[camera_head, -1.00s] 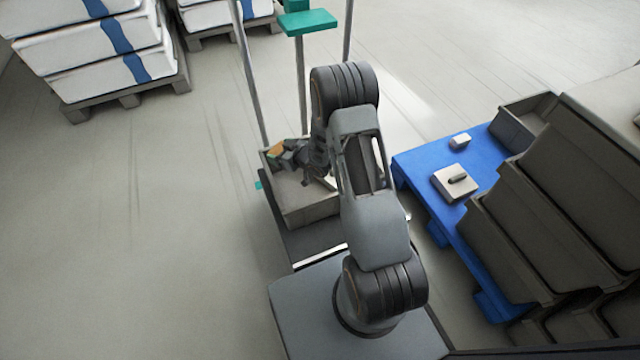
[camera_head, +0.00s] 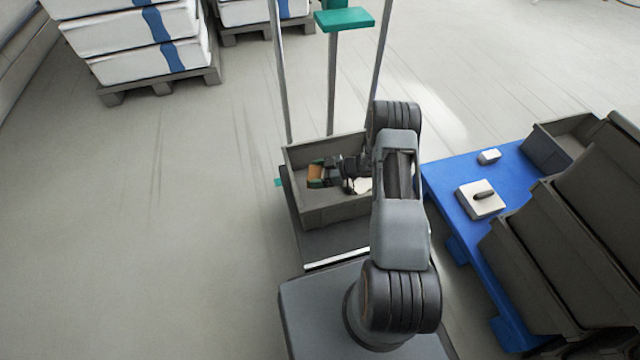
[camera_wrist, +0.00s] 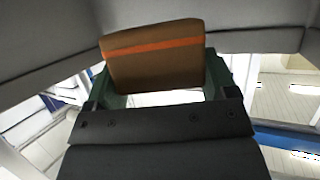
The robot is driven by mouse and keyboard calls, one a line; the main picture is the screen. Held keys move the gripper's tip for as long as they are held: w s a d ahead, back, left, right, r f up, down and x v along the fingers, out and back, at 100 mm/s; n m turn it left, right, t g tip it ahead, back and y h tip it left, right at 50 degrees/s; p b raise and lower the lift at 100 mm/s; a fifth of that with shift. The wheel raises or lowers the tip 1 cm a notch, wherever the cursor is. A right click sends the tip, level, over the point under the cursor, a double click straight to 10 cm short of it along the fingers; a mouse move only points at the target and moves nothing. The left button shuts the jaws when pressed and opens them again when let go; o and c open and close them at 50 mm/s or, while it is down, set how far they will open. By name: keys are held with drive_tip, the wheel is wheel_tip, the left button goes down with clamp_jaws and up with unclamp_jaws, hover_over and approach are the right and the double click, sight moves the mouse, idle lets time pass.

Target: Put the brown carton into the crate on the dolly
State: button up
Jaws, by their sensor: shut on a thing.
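The brown carton (camera_head: 315,176) with an orange stripe is held inside the outline of the grey crate (camera_head: 338,215), near its left side. In the wrist view the carton (camera_wrist: 152,72) sits tilted between the greenish fingers. My gripper (camera_head: 320,172) is shut on the carton, reaching in from the right. The crate stands on the dolly (camera_head: 335,246), just ahead of my base. Grey crate walls (camera_wrist: 45,40) show behind the carton in the wrist view. I cannot tell whether the carton touches the crate floor.
Upright poles (camera_head: 331,90) rise behind the crate. White wrapped stacks (camera_head: 140,45) stand back left. The left floor is clear.

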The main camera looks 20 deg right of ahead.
drive_tip(key=shift+f+b, duration=0.85)
drive_tip(key=shift+f, duration=1.25)
drive_tip(key=shift+f+b, duration=0.55)
drive_tip(key=shift+f, duration=0.1)
drive_tip(key=o, duration=0.9)
drive_tip(key=shift+o, duration=0.2)
drive_tip(key=shift+r, duration=0.2)
